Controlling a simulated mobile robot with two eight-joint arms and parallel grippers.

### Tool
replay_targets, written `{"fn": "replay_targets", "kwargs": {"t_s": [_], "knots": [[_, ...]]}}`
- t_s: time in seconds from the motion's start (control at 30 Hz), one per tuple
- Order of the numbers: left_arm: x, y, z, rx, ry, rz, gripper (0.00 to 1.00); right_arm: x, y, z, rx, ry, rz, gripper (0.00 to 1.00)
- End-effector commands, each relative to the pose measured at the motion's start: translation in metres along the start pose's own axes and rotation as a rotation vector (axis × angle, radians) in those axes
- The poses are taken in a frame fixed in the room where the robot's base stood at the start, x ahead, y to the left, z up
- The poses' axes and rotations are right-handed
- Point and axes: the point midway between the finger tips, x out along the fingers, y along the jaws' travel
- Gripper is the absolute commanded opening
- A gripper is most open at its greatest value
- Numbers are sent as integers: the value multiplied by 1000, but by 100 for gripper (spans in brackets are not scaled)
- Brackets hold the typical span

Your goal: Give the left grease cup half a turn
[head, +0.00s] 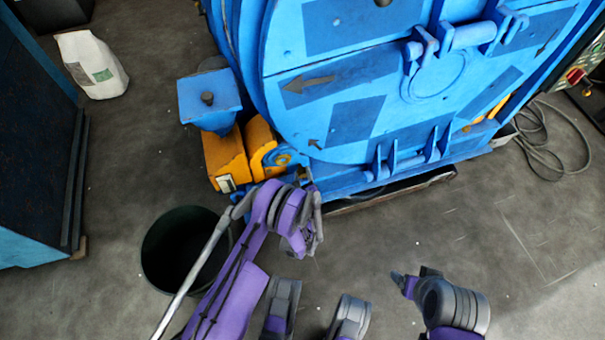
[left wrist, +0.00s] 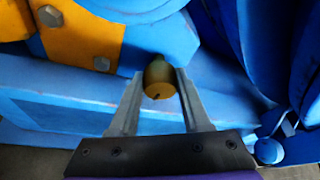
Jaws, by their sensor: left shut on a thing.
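The left grease cup (left wrist: 159,80) is a small brass-yellow, rounded cup with a dark mark on its end face. In the left wrist view it sits between the two grey fingers of my left gripper (left wrist: 160,92), which is shut on it. The cup is in front of the blue drum machine's lower frame. In the head view my left gripper is at the machine's lower front edge, partly hidden by my purple wrist, and the cup cannot be made out. My right arm is at the lower right, away from the machine; its fingers are not clear.
The blue drum machine (head: 345,65) fills the upper middle, with an orange bracket (head: 226,156) at its lower left. A dark round bin (head: 170,250) stands beside my left arm. A white sack (head: 92,64) and a cable (head: 545,135) lie farther off.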

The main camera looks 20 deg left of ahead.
Motion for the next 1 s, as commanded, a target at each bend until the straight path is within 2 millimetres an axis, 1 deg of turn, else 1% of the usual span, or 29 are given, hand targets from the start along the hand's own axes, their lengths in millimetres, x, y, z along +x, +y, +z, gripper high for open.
{"fn": "replay_targets", "kwargs": {"t_s": [0.27, 0.3, 0.43, 1.0], "knots": [[1, 0, 0, 10, 0, 3, 0, 0, 0, 0, 0, 0, 0, 76], [1, 0, 0, 10, 0, 3, 53, 0, 0, 0, 0, 0, 0, 76], [0, 0, 0, 10, 0, 3, 76, 0, 0, 0, 0, 0, 0, 76], [0, -3, 3, 9, 0, 3, 76, -1, 0, 0, 0, 0, 0, 76]]}}
